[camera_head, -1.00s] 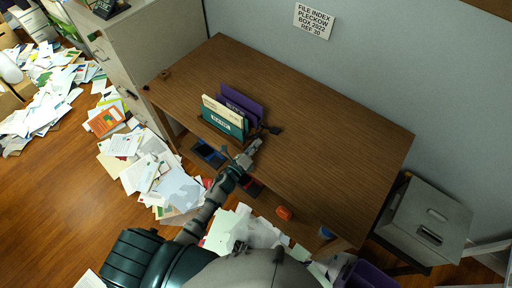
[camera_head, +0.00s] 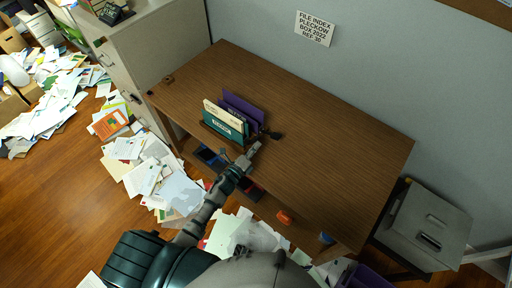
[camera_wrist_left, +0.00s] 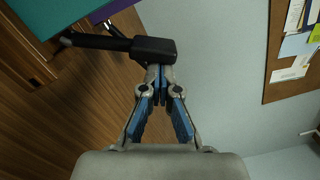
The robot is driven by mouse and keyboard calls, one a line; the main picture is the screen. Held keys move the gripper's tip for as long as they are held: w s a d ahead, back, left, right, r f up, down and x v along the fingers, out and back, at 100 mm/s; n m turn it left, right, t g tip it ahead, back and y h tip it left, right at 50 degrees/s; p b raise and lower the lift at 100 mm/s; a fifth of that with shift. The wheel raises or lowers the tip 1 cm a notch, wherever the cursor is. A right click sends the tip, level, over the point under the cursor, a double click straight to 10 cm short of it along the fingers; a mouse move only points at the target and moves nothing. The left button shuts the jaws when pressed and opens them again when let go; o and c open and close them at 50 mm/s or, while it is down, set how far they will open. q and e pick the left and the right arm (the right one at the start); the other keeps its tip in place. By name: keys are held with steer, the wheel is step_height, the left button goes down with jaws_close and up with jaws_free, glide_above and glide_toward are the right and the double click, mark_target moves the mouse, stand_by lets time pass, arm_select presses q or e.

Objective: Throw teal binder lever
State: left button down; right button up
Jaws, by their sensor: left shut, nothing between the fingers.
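A teal binder (camera_head: 222,126) stands upright in a dark holder on the brown desk; its teal face also shows at the top left of the left wrist view (camera_wrist_left: 22,22). A black lever (camera_head: 274,134) sticks out to the right of the binders, and its thick end (camera_wrist_left: 153,49) shows large in the left wrist view. My left gripper (camera_head: 255,147) is shut and empty at the desk's front edge, just in front of the lever. In the left wrist view its fingertips (camera_wrist_left: 160,76) meet right below the lever's thick end; I cannot tell whether they touch it.
A purple binder (camera_head: 244,106) stands behind the teal one. The desk (camera_head: 335,135) is clear to the right. A grey cabinet (camera_head: 150,50) stands at the left, a grey box (camera_head: 428,222) at the right. Papers (camera_head: 150,170) litter the floor. An orange item (camera_head: 285,216) lies near the desk's front.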

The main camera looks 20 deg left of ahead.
arm_select(q)
steer(key=a+n, duration=0.1)
steer(key=a+r+n+p, duration=0.1)
steer(key=w+a+n+p, duration=0.1)
steer(key=shift+a+r+n, duration=0.35)
steer(key=shift+n, duration=0.05)
arm_select(e)
steer(key=shift+s+r, duration=0.95)
steer(key=shift+r, duration=0.05)
steer(key=shift+d, duration=0.1)
